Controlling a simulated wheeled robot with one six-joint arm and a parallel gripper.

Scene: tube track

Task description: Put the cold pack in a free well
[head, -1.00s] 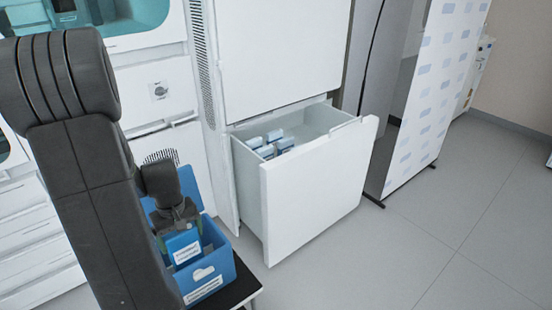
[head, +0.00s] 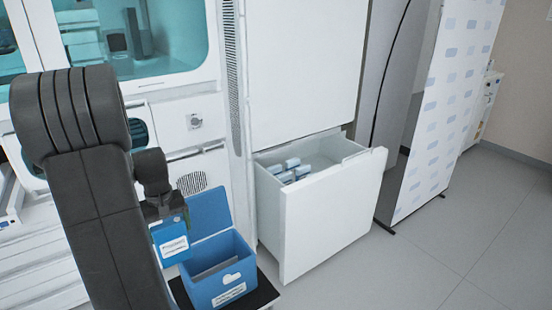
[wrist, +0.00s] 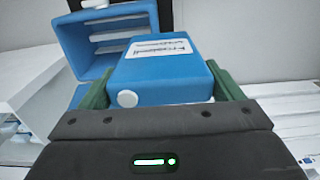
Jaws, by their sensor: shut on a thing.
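The cold pack (head: 174,243) is a blue block with a white label. My gripper (head: 168,212) is shut on it and holds it in the air, just left of the blue box (head: 208,292). In the wrist view the pack (wrist: 160,72) sits between the green fingers, with a round white cap at its near left corner. The blue box has its lid (head: 209,212) open and a pale divider (head: 213,268) inside. In the wrist view the box (wrist: 84,58) is at the upper left with pale dividers; I cannot tell which wells are free.
The box stands on a dark-topped stand (head: 262,291). To its right an open white drawer (head: 333,216) holds several blue-and-white packs (head: 292,170) at its left side. A glass-fronted cabinet (head: 135,40) is behind. Grey floor (head: 440,250) is clear at the right.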

